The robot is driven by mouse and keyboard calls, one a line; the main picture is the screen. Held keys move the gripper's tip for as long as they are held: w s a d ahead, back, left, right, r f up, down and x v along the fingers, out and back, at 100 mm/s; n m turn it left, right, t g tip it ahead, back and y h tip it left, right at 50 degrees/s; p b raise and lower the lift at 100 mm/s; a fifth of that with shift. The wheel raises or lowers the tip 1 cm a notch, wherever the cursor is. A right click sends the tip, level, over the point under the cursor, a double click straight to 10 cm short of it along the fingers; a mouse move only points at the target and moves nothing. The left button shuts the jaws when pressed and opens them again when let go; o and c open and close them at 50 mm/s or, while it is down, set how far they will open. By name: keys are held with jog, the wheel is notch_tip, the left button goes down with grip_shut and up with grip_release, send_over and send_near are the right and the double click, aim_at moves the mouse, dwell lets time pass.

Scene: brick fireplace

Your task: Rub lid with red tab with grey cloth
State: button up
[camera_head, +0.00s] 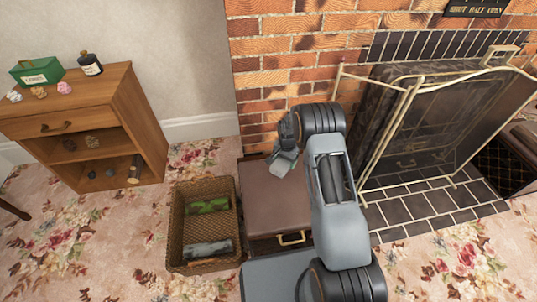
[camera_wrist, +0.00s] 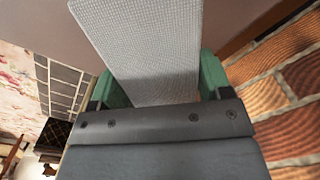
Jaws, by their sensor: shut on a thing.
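My gripper (camera_wrist: 163,88) has green fingers and is shut on the grey cloth (camera_wrist: 150,40), a pale woven piece that sticks out beyond the fingers. In the head view my gripper (camera_head: 284,160) hangs over the back part of a brown box, close to the brick wall. The box's flat brown lid (camera_head: 275,205) is partly covered by my arm. No red tab shows in either view. I cannot tell whether the cloth touches the lid.
A wicker basket (camera_head: 173,232) with green and grey rolled items stands left of the box. A wooden cabinet (camera_head: 143,115) with small objects is at the far left. A brass-framed fire screen (camera_head: 408,100) and dark tiled hearth (camera_head: 425,208) are at the right. Flowered carpet is clear in front.

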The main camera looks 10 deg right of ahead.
jog(key=shift+r+p, duration=1)
jog(key=shift+r, duration=0.85)
